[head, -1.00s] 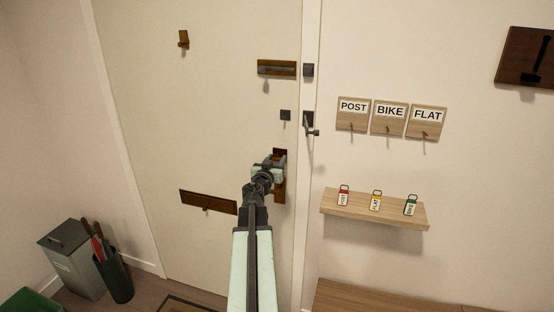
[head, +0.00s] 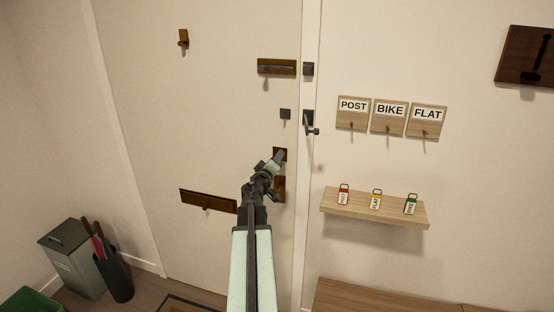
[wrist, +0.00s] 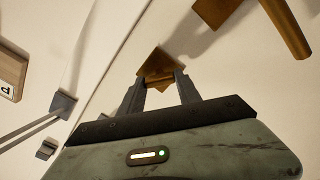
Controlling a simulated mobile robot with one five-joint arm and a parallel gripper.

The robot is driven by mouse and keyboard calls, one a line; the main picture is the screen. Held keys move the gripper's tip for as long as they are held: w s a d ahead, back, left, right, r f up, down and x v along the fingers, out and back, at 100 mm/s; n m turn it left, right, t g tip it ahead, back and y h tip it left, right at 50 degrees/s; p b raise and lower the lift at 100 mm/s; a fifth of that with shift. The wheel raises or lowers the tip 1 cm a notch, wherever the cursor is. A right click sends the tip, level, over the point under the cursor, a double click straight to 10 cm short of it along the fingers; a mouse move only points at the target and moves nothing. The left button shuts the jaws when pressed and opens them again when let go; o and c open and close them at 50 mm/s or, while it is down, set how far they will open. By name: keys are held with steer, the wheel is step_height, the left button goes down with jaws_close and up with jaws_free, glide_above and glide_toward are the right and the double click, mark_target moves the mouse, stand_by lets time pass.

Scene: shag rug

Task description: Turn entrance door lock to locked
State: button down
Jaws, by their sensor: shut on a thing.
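The entrance door (head: 150,120) is a pale panel that looks closed. Its lock is a small brass plate (head: 281,151) near the right edge, above the handle plate (head: 280,190). In the wrist view the lock plate (wrist: 158,62) shows as a diamond with a brass thumb turn (wrist: 160,79) on it. My gripper (head: 277,157) is at the lock, tilted up and to the right. In the wrist view my gripper (wrist: 160,86) has its two dark fingers shut on the thumb turn. The fingers hide part of the turn, and any lock marking cannot be made out.
A shelf (head: 375,207) with tagged keys is at right, below labelled hooks (head: 390,117). A bin (head: 72,258) and umbrella stand (head: 114,276) stand at left.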

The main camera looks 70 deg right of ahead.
steer(key=shift+w+a+f+n, duration=0.1)
steer(key=shift+n, duration=1.75)
steer(key=shift+w+a+f+n, duration=0.1)
steer(key=shift+n, duration=1.75)
steer(key=c, duration=0.8)
jaws_free()
steer(key=shift+w, duration=0.1)
steer(key=shift+c, duration=0.2)
steer(key=shift+d+r, duration=0.1)
